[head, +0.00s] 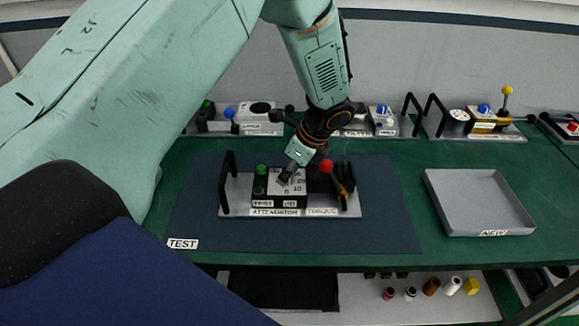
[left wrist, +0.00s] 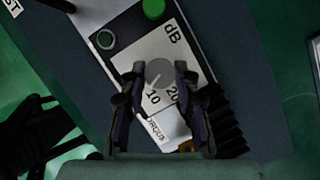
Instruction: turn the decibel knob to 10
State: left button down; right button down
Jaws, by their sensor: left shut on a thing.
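The attenuator unit (head: 262,201) stands on the dark mat in the head view, with a dial plate marked in dB. Its grey decibel knob (left wrist: 160,72) shows in the left wrist view between the fingertips of my left gripper (left wrist: 159,76). The gripper is shut on the knob, one finger on each side. A white pointer mark on the knob points down-left, close to the printed 10 (left wrist: 153,97); exact alignment is hard to tell. The 20 is to the right of the 10. In the head view my left gripper (head: 285,180) hides the knob. My right gripper is not in view.
A green button (head: 261,170) and a red-topped lever (head: 327,167) flank the dial, with a black handle (head: 226,182) at left. A grey tray labelled NEW (head: 480,203) stands right. More units line the back. The mat's front (head: 300,236) is clear.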

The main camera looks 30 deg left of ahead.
pick_arm(q)
jog(key=shift+r+n+p, duration=0.2)
jog(key=shift+n+p, duration=0.2)
jog(key=shift+n, duration=0.4)
jog(key=shift+w+f+n+g, duration=0.15)
jog(key=shift+w+n+g, duration=0.1)
jog(key=shift+n+g, duration=0.45)
jog(key=shift+s, duration=0.15)
jog(key=c, duration=1.3)
grip_release()
jog(key=o, duration=0.3)
